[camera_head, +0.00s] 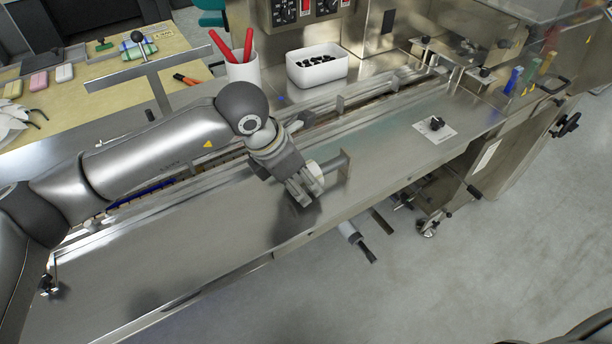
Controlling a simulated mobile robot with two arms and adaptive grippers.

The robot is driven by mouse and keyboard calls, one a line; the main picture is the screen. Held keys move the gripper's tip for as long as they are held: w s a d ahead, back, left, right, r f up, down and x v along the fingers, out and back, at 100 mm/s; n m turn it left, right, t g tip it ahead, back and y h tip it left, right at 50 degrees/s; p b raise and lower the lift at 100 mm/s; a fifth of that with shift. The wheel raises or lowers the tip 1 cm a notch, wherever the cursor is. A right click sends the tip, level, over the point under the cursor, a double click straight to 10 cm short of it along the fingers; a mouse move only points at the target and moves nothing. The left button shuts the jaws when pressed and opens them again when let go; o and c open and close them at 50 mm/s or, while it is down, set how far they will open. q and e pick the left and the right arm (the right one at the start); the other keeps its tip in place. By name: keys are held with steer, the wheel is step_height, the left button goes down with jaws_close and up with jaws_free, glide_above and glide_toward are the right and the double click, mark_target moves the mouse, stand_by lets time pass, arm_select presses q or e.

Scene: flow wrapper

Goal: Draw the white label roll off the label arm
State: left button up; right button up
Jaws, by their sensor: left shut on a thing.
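The white label roll (316,174) is beside the metal label arm (344,162), at the front edge of the steel deck. My left gripper (304,188) reaches in from the left and is shut on the roll. Its fingers and wrist cover much of the roll's left side. I cannot tell whether the roll is still around the arm's rod or just clear of it. My right gripper is not in view.
The steel deck (190,245) is bare to the left of my gripper. A white bin (317,72) of dark parts and a white cup (243,70) with red-handled tools stand behind. A small black knob (436,123) lies on a white sheet at right.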

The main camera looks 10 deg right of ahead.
arm_select(q)
steer(key=shift+s+a+b, duration=0.2)
steer(key=shift+s+a, duration=0.05)
steer(key=shift+a, duration=0.45)
steer(key=shift+s+a+b, duration=0.2)
steer(key=shift+s+a, duration=0.05)
steer(key=shift+a, duration=0.5)
steer(key=shift+s+a+b, duration=0.2)
steer(key=shift+s+a, duration=0.05)
steer(key=shift+a, duration=0.45)
steer(key=shift+s+a, duration=0.1)
steer(key=shift+a, duration=0.1)
